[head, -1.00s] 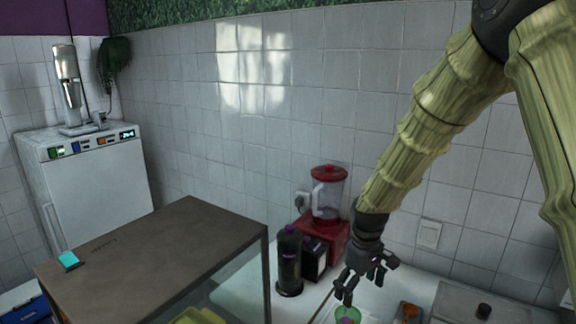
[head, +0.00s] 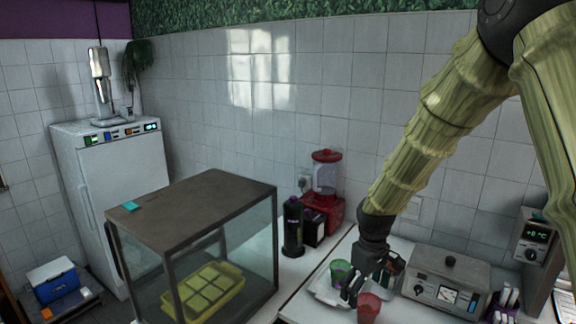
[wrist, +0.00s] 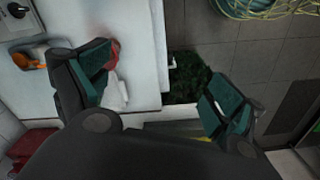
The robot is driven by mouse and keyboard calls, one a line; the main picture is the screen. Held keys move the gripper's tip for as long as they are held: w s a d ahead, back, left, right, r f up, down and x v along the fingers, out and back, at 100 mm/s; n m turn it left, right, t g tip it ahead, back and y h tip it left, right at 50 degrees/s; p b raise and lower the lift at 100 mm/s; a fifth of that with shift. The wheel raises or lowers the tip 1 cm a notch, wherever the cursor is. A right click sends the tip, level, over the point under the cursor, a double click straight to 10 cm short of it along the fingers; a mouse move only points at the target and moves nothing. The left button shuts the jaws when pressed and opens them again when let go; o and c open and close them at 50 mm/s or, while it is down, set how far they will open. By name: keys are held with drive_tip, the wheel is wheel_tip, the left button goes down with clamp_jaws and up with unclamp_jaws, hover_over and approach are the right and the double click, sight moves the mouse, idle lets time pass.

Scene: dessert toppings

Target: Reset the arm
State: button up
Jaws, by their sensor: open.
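My gripper (head: 357,287) hangs at the end of my bent arm, low over the white counter at the right of the head view. In the wrist view its two dark-and-teal fingers (wrist: 165,88) stand wide apart with nothing held between them. A green cup (head: 341,270) is just left of the gripper in the head view, and a red cup (head: 369,309) is just below it. A white tray (head: 325,292) lies beside the green cup. The gripper partly hides this group, and I cannot tell whether it touches any of them.
A glass case (head: 247,262) with a yellow tray (head: 203,290) stands left. A red blender (head: 324,200) and dark bottle (head: 293,228) stand behind. A grey appliance (head: 440,293) is right of the gripper. The wrist view shows the counter edge and floor (wrist: 225,60).

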drive_tip(key=s+f+m+b, duration=0.15)
drive_tip(key=s+f, duration=0.25)
drive_tip(key=f, duration=0.6)
drive_tip(key=s+f+m+b, duration=0.1)
drive_tip(key=s+f+b, duration=0.1)
drive_tip(key=s+f, duration=0.5)
drive_tip(key=s+f+m+b, duration=0.1)
drive_tip(key=s+f, duration=0.1)
drive_tip(key=f, duration=1)
drive_tip(key=s+d+f+m+b, duration=0.1)
drive_tip(key=s+f+b, duration=0.1)
drive_tip(key=s+f, duration=0.6)
drive_tip(key=s+d+f+m+b, duration=0.1)
drive_tip(key=s+f, duration=0.7)
drive_tip(key=s, duration=0.8)
drive_tip(key=shift+s+d+m+b, duration=0.25)
drive_tip(key=shift+d+m+b, duration=0.15)
drive_tip(key=shift+m+b, duration=0.55)
drive_tip(key=shift+f, duration=0.1)
